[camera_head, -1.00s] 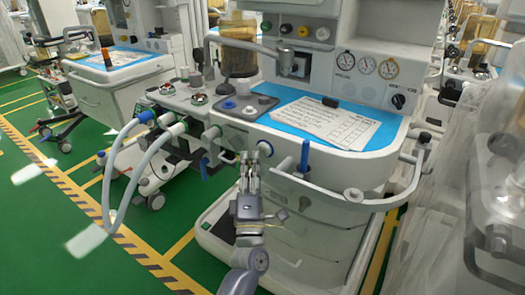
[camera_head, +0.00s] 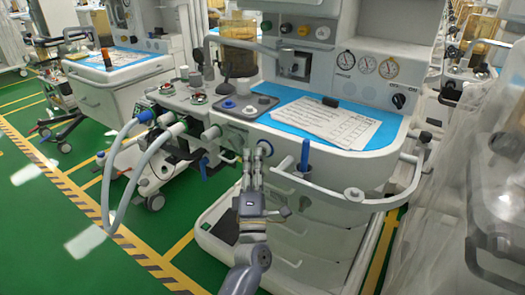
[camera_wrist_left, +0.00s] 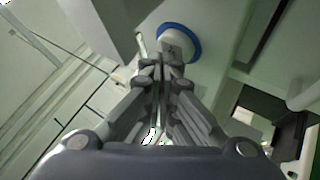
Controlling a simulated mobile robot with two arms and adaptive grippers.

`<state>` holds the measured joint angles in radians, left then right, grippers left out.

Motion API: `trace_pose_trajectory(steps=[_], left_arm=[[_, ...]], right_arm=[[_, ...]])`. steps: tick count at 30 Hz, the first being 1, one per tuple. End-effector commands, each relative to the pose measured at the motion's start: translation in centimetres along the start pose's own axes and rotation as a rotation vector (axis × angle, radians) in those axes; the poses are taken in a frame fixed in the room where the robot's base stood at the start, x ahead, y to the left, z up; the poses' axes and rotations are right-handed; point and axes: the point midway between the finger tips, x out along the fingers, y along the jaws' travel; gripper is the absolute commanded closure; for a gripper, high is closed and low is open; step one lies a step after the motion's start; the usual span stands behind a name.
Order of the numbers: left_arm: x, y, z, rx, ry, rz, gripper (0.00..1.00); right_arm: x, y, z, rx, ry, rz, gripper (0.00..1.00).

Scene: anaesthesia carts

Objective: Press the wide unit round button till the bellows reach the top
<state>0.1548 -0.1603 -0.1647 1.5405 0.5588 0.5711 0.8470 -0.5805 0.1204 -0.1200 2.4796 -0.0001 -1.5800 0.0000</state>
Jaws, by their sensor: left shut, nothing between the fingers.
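The wide unit (camera_head: 330,165) is the white cart in the middle of the head view. Its amber bellows chamber (camera_head: 238,60) stands at the back left of its top; I cannot make out the bellows' height inside. My left gripper (camera_head: 256,158) is shut and empty, its fingertips pointing up at the unit's front edge. In the left wrist view, the gripper (camera_wrist_left: 161,68) is just below a round white button-like part with a blue ring (camera_wrist_left: 178,40). The fingertips overlap its lower edge in the picture; I cannot tell whether they touch it. My right gripper is not in view.
A blue upright handle (camera_head: 304,154) and a white rail (camera_head: 350,193) are right of the gripper. Grey hoses (camera_head: 150,175) loop out at the left. Another cart (camera_head: 115,85) stands at the back left. Green floor is clear at the lower left.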

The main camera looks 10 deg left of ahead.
Motion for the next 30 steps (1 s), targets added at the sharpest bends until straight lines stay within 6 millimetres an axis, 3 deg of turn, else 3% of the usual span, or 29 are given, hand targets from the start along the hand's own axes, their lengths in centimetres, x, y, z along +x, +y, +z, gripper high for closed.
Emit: trace_pose_trajectory(steps=[30], left_arm=[[0.56,-0.41,0.44,0.0,-0.001,-0.001,1.0]], right_arm=[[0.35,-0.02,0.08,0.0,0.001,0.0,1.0]])
